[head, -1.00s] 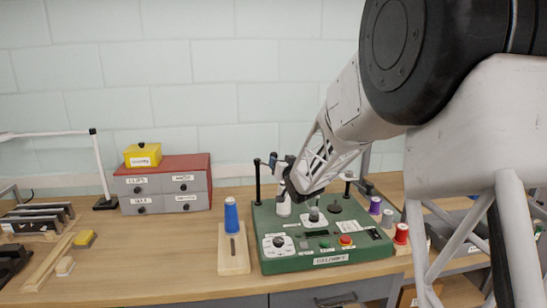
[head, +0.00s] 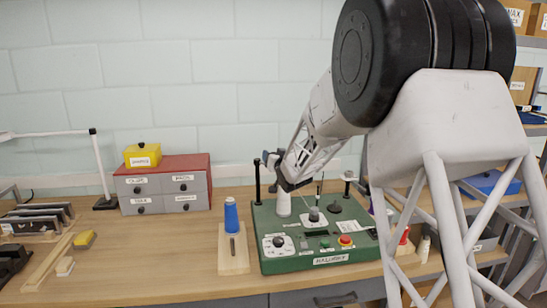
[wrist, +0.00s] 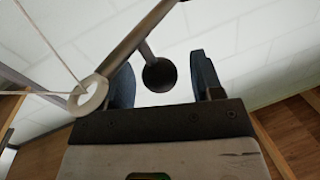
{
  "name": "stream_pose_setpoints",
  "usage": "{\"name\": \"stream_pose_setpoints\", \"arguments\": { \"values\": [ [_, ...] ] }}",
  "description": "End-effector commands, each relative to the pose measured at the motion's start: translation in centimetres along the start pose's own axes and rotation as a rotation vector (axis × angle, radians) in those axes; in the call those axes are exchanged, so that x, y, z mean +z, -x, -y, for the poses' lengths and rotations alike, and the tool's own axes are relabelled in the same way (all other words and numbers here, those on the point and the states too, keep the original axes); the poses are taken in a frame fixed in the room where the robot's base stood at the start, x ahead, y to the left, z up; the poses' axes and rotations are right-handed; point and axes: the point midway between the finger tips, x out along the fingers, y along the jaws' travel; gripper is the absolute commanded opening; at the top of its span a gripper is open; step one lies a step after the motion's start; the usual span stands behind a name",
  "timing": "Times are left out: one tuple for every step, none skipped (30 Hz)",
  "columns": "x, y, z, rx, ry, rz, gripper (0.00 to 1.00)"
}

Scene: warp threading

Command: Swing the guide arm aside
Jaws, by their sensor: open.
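A green machine (head: 300,262) with knobs and buttons stands on the bench in the head view. My gripper (head: 268,160) is over its back left part, partly hidden by my own arm. In the wrist view my gripper (wrist: 164,82) is open, with its two blue-grey fingers apart. A dark round knob (wrist: 159,74) on a short stem lies between the fingers, with gaps showing on both sides. The stem joins a dark bar (wrist: 140,32), which looks like the guide arm. A pale ring (wrist: 90,96) with thread through it is at the bar's lower end, left of the fingers.
A blue spool (head: 231,215) stands on a wooden block left of the machine. Black posts (head: 257,182) rise from the machine's back edge near my gripper. A drawer box (head: 164,188) is farther left. Bench between them is clear.

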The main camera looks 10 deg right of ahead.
Motion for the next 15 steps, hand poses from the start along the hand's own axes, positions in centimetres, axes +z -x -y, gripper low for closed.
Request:
{"name": "stream_pose_setpoints", "arguments": {
  "values": [
    [0.06,-0.28,0.00,0.000,0.000,0.001,0.60],
    [0.07,-0.39,0.00,0.000,0.000,0.001,0.60],
    [0.06,-0.51,0.00,0.000,0.000,0.001,0.60],
    [0.05,-0.58,0.01,0.000,0.000,0.001,0.60],
    [0.05,-0.63,0.01,0.000,0.000,0.001,0.60],
    [0.04,-0.68,0.01,0.000,0.000,0.000,0.60],
    [0.03,-0.70,0.01,0.000,0.000,0.000,0.60],
    [0.03,-0.71,0.01,0.000,0.000,0.000,0.60],
    [0.02,-0.72,0.01,0.000,0.000,0.000,0.60],
    [0.02,-0.72,0.00,0.000,0.000,0.000,0.60],
    [0.01,-0.72,0.01,0.000,0.000,0.000,0.60],
    [0.01,-0.71,0.00,0.000,0.000,0.000,0.60],
    [0.02,-0.71,0.00,0.000,0.000,0.000,0.60],
    [0.01,-0.71,0.00,0.000,0.000,0.000,0.60],
    [0.01,-0.71,0.00,0.000,0.000,0.000,0.59]
  ]
}}
